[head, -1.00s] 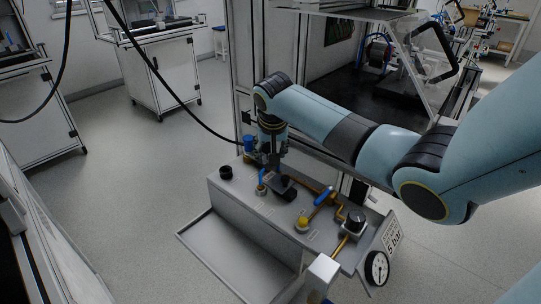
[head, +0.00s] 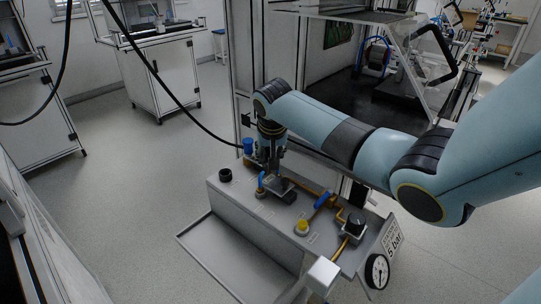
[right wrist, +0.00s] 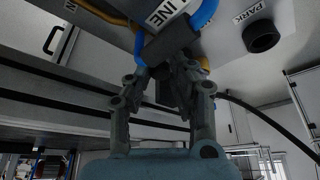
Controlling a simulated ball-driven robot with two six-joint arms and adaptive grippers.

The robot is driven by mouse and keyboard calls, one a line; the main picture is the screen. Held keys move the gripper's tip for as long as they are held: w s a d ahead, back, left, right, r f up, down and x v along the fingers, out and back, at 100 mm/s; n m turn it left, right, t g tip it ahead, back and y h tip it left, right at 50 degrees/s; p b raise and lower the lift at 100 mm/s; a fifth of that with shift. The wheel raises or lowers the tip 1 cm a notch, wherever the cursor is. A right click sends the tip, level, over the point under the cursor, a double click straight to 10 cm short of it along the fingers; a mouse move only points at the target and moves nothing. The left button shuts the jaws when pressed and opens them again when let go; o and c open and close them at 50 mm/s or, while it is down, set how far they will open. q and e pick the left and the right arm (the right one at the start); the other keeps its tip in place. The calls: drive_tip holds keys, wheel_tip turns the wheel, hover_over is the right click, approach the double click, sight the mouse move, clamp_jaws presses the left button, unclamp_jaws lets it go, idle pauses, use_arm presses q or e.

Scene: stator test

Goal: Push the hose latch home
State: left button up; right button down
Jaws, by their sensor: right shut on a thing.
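My right gripper (head: 272,180) points down at the top of a grey console (head: 228,200). In the right wrist view its fingers (right wrist: 165,78) are closed at a dark block (right wrist: 170,43), which lies against the panel beside a label ending "INE". I take this block as the hose latch, but its shape is partly hidden by the fingers. A blue hose (right wrist: 205,12) curves right by the block and shows as a short blue piece (head: 262,180) in the head view. I cannot tell how far the latch is seated. My left gripper is not in view.
A black PARK socket (head: 225,175) sits left of the gripper; it also shows in the right wrist view (right wrist: 261,36). To the right are a blue lever (head: 321,200), a yellow button (head: 302,226), a black knob (head: 356,222) and a gauge (head: 377,270). An empty tray (head: 235,255) lies in front.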

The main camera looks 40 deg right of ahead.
drive_tip(key=shift+w, duration=0.1)
drive_tip(key=w+b, duration=0.1)
drive_tip(key=w, duration=0.2)
drive_tip(key=shift+w+a, duration=0.1)
drive_tip(key=shift+a, duration=0.05)
drive_tip(key=c, duration=1.2)
unclamp_jaws()
drive_tip(key=shift+w, duration=0.1)
drive_tip(key=shift+o, duration=0.2)
drive_tip(key=v, duration=1.2)
